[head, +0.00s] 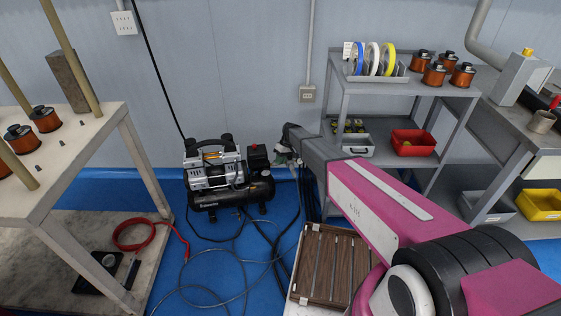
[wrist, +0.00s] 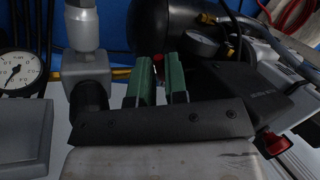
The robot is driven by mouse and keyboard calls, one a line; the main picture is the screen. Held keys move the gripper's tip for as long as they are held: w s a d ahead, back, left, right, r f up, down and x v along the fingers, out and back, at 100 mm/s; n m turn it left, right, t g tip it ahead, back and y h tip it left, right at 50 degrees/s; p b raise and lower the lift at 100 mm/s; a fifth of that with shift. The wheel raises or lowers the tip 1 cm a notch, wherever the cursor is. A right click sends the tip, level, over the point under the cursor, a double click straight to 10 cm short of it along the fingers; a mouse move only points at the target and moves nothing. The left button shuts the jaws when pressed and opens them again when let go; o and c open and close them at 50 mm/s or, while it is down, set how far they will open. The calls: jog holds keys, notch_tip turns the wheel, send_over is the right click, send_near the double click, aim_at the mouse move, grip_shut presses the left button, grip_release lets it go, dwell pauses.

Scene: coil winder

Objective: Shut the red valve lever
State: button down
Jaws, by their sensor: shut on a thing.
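My gripper (wrist: 161,70) shows in the wrist view as two green fingers with a narrow gap, rising from a dark bar. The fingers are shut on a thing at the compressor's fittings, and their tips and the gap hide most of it. In the head view my gripper (head: 287,150) is at the right side of the air compressor (head: 215,180), partly hidden by my arm. The lever cannot be made out there.
A pressure gauge (wrist: 18,70) and grey fitting (wrist: 88,72) stand left of the fingers. Another gauge (wrist: 204,42) and a dark box (wrist: 235,85) are close on the right. Hoses (head: 240,270) lie on the blue floor. A shelf rack (head: 345,100) stands on the right.

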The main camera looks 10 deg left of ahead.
jog(key=m, duration=0.1)
jog(key=s+m+t, duration=0.1)
jog(key=m, duration=0.1)
jog(key=shift+a+y, duration=0.2)
jog(key=shift+y, duration=0.2)
jog(key=shift+s+a+m+t+y, duration=0.15)
jog(key=shift+a+m+t, duration=0.05)
jog(key=shift+m, duration=0.45)
jog(key=shift+s+a+m+t+y, duration=0.15)
jog(key=shift+m+t, duration=0.05)
jog(key=shift+m, duration=0.45)
jog(key=c, duration=1.1)
grip_release()
jog(key=shift+c, duration=0.2)
jog(key=v, duration=1)
jog(key=shift+d+r, duration=0.15)
jog(key=shift+r, duration=0.2)
